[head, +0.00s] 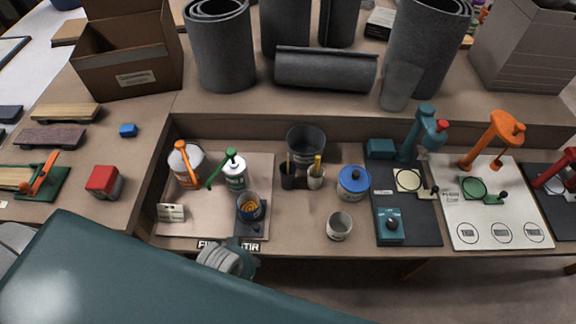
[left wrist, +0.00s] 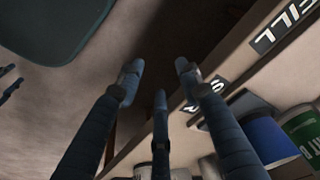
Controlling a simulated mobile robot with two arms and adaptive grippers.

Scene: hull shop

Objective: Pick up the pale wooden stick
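Two small cups stand together at the middle of the bench in the head view. The dark cup (head: 288,178) holds a thin upright stick, too small for me to tell if it is pale wood. The light cup (head: 316,179) beside it holds a yellow-green handle. I cannot make out the pale wooden stick for certain. My left gripper (left wrist: 158,75) is open in the left wrist view, with nothing between its fingers. It is at the bench's front edge, near the label strips, apart from the cups. My right gripper is not in view.
A blue-lidded can (head: 353,184) and an open tin (head: 339,226) stand right. A dark bucket (head: 306,145) stands behind.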

